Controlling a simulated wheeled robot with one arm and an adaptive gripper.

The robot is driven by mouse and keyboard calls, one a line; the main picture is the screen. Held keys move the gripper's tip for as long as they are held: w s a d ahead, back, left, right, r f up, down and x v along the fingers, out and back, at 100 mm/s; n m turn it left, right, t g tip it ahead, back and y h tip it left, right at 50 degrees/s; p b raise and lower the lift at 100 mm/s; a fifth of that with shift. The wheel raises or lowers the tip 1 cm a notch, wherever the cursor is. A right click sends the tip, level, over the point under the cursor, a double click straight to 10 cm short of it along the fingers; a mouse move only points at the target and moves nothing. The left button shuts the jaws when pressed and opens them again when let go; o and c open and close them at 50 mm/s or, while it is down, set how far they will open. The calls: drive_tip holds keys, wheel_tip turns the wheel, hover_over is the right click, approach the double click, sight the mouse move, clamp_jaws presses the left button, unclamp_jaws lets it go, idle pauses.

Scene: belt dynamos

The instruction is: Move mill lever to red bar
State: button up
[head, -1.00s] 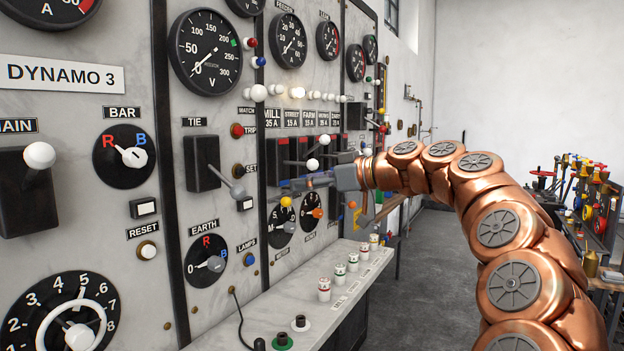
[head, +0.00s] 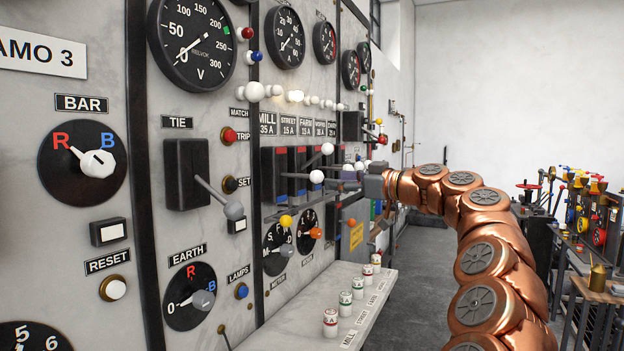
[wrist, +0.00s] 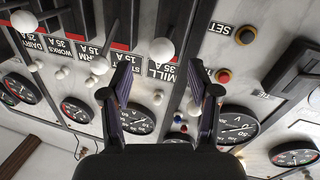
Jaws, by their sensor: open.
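The MILL 35 A label (head: 267,123) sits above a black switch (head: 270,177) with a red bar (head: 281,151) at its top. White-balled levers stick out from this row of switches. The nearer white ball (head: 316,176) appears to be the mill lever's knob, but overlapping rods make this uncertain. In the upside-down wrist view, a white ball (wrist: 162,50) stands by the MILL label (wrist: 160,70), between the lines of my fingers. My gripper (wrist: 165,80) is open and empty. In the head view, my gripper (head: 340,187) is by the levers, its fingertips partly hidden.
The tie lever (head: 233,210) and a yellow knob (head: 286,221) jut out nearby. A ledge (head: 330,310) with several fuses runs below. A side bench with coloured handles (head: 590,210) stands right. The floor between is clear.

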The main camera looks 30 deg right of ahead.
sight(317, 178)
drive_tip(key=shift+p+x, duration=0.7)
drive_tip(key=shift+x, duration=2.85)
drive_tip(key=shift+a, duration=0.1)
clamp_jaws()
